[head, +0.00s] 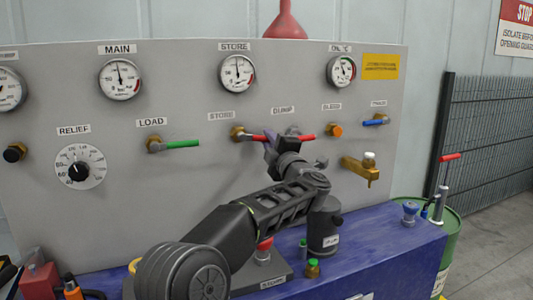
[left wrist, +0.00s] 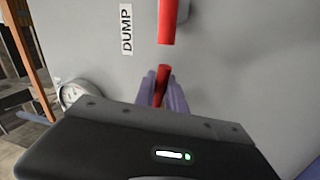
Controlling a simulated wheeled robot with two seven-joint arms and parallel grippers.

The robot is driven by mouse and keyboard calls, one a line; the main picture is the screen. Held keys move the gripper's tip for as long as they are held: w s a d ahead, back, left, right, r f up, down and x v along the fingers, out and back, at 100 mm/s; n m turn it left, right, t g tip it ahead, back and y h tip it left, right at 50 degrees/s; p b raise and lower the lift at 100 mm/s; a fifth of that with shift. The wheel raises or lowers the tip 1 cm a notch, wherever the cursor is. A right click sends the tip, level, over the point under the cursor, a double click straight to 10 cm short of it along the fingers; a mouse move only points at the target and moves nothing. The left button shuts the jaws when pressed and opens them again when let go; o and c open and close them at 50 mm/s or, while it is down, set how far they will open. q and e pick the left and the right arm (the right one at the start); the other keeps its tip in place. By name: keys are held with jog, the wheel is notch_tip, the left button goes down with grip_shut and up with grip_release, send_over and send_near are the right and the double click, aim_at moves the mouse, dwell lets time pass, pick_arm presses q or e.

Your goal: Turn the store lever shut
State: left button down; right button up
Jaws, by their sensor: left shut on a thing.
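The store lever (head: 257,137) is a red handle on a brass valve on the grey panel, below the small STORE label. It points right, about level. My left gripper (head: 281,140) is shut on its outer end. In the left wrist view the red handle (left wrist: 162,84) shows between the two purple-grey fingers. The fingers hide part of the handle in the head view. My right gripper is not in view.
The red dump lever (head: 307,137) is close beside my left gripper on the right; it also shows in the left wrist view (left wrist: 168,20). A green load lever (head: 182,144) is at left. A brass tap (head: 359,171) sticks out at right. The blue bench (head: 405,250) carries several fittings.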

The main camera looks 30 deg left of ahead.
pick_arm(q)
jog(key=shift+r+n+g+b, duration=0.3)
jog(key=shift+r+n, duration=0.45)
jog(key=shift+n, duration=0.65)
jog(key=c, duration=1.4)
grip_release()
jog(key=shift+d, duration=0.1)
jog(key=shift+s+d+f, duration=0.1)
jog(key=shift+d, duration=0.1)
jog(key=b+v, duration=0.2)
jog(key=v, duration=0.5)
jog(key=shift+d, duration=0.1)
